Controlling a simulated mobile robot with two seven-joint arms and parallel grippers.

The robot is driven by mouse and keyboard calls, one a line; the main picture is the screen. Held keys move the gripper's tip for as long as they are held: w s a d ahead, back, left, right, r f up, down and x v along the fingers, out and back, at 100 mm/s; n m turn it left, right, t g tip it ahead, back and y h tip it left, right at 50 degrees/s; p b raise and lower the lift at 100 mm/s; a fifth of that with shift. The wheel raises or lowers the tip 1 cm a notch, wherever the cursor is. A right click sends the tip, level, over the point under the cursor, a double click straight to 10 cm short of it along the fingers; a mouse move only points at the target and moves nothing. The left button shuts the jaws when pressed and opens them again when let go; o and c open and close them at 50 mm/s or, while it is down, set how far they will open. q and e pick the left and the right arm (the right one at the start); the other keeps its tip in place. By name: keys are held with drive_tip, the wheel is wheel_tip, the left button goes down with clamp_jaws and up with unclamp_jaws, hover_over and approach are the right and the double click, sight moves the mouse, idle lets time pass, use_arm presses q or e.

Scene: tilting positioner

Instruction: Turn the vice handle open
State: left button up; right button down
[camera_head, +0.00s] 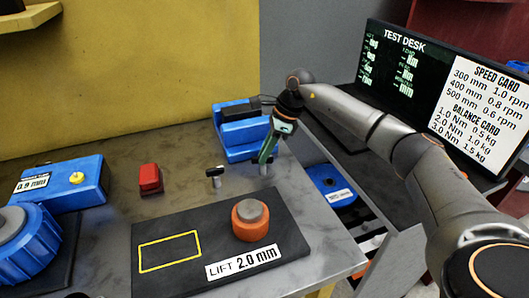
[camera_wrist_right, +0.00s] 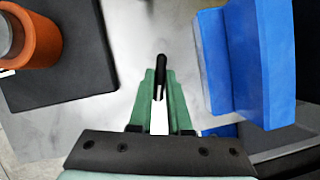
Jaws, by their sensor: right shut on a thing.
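My right gripper (camera_head: 266,158) points down in front of the blue block-shaped vice (camera_head: 238,130), with its green fingers shut on a small black handle. In the right wrist view the handle (camera_wrist_right: 161,66) sticks out between the fingertips (camera_wrist_right: 159,88), and the vice (camera_wrist_right: 245,62) stands to the right, apart from the fingers. Much of the handle is hidden by the fingers, so I cannot tell whether it joins the vice. A dark bar lies across the vice's top. My left gripper is not in view.
A similar black-topped grey post (camera_head: 214,177) stands left of my gripper, with a red block (camera_head: 150,179) farther left. A black plate (camera_head: 175,275) carries an orange cylinder (camera_head: 250,222). Blue fixtures (camera_head: 60,187) fill the left. The test desk screen (camera_head: 392,62) is behind my right arm.

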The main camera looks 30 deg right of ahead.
drive_tip(key=shift+w+r+n+g, duration=0.1)
drive_tip(key=shift+n+g, duration=0.3)
drive_tip(key=shift+n, duration=1.2)
drive_tip(key=shift+g, duration=0.3)
drive_tip(key=c, duration=0.9)
unclamp_jaws()
drive_tip(key=shift+o, duration=0.2)
drive_tip(key=v, duration=1.2)
drive_tip(key=shift+d, duration=0.35)
drive_tip(key=shift+r, duration=0.1)
